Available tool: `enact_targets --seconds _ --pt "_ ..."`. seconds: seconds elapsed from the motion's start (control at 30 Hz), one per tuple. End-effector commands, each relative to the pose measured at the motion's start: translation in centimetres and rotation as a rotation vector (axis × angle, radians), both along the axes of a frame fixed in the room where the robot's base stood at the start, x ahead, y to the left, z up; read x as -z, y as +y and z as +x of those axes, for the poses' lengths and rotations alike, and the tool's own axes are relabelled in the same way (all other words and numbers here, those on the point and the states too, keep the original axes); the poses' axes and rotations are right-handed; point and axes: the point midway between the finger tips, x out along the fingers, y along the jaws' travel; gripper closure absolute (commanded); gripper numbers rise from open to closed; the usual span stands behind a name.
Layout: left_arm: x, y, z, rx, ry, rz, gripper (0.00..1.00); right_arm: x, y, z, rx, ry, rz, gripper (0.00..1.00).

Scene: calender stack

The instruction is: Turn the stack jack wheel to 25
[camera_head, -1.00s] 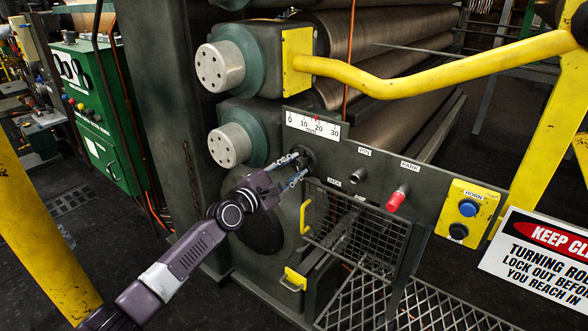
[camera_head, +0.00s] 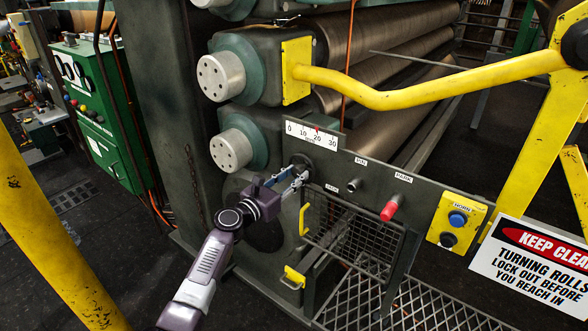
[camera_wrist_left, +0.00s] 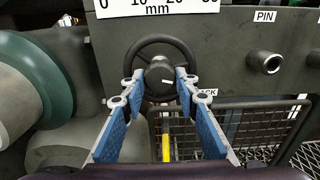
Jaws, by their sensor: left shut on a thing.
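The stack jack wheel (camera_head: 299,163) is a small dark handwheel on the grey panel, partly hidden by my fingers in the head view. In the left wrist view the wheel (camera_wrist_left: 160,40) shows its round rim, spokes and a hub with a pale mark. My left gripper (camera_head: 302,173) is shut on the wheel, with its blue-padded fingertips either side of the hub in the left wrist view. A white mm scale (camera_head: 313,136) marked 0 to 30 sits above the wheel. My right gripper is not in view.
Right of the wheel are the PIN knob (camera_head: 354,185), the red PARK handle (camera_head: 391,209) and the yellow HORN box (camera_head: 460,220). A wire mesh guard (camera_head: 350,228) hangs below. A yellow rail (camera_head: 430,92) crosses above, and a warning sign (camera_head: 530,260) is at right.

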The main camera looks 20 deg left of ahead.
Motion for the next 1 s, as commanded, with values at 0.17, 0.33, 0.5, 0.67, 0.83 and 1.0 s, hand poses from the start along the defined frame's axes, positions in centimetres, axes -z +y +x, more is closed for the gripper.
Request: enact_targets --seconds 0.17,0.33,0.5,0.67,0.83,1.0 --pt "-0.3 -0.1 0.0 -0.001 0.062 -0.163 0.96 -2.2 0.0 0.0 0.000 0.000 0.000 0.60" --pt "-0.3 -0.2 -0.1 -0.001 0.117 -0.314 0.96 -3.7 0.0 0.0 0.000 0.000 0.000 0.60" --pt "-0.2 -0.2 -0.1 -0.001 0.173 -0.465 0.96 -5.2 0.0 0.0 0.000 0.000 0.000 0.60" --pt "-0.3 -0.3 -0.1 0.000 0.225 -0.608 0.96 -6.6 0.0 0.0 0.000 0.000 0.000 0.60" --pt "-0.3 -0.3 -0.2 -0.001 0.280 -0.759 0.96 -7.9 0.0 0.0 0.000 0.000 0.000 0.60" --pt "-0.3 -0.4 -0.2 0.000 0.335 -0.910 0.96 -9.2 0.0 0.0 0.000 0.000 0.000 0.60"
